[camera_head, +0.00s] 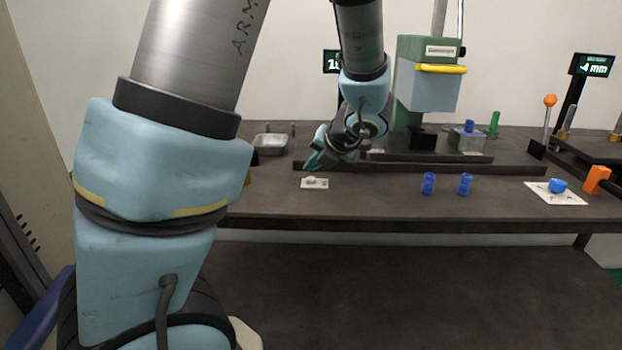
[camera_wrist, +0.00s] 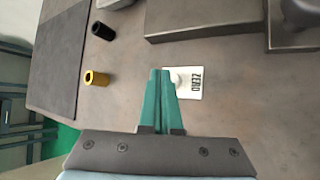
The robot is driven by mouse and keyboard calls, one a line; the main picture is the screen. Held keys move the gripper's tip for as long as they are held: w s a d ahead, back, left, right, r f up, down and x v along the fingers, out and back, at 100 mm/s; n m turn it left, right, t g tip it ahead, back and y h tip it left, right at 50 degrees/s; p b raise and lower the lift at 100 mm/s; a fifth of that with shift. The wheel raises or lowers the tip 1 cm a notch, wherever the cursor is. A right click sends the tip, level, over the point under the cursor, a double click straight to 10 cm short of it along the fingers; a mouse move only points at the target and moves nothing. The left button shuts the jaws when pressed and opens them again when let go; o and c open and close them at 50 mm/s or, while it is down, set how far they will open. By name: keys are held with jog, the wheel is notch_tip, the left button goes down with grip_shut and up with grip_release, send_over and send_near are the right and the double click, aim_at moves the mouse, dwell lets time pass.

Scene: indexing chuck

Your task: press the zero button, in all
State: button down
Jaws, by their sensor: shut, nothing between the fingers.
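The zero button is a small round white knob (camera_wrist: 176,78) on a white plate (camera_wrist: 188,84) that reads ZERO in the wrist view. In the head view the plate (camera_head: 314,184) lies on the bench near its front edge. My gripper (camera_wrist: 160,72) has green fingers, shut and empty, with the tips beside the knob in the wrist view. In the head view my gripper (camera_head: 311,164) is just above and behind the plate. I cannot tell whether the tips touch the knob. A dark display (camera_head: 331,62) behind my arm is mostly hidden.
Two blue cylinders (camera_head: 428,184) stand to the right on the bench (camera_head: 370,208). A dark raised base (camera_head: 520,168) runs behind, carrying the green machine (camera_head: 425,80). A metal tray (camera_head: 270,143) stands behind.

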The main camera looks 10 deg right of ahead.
jog(key=shift+f, duration=0.1)
jog(key=shift+f, duration=0.3)
jog(key=shift+f+b, duration=0.5)
jog(key=shift+f, duration=0.1)
dwell(1.0)
jog(key=shift+r, duration=0.1)
jog(key=shift+r+p, duration=0.85)
jog(key=shift+p, duration=0.2)
jog(key=shift+r, duration=0.1)
notch_tip(320, 180, up, 5)
jog(key=p, duration=0.5)
jog(key=shift+a, duration=0.1)
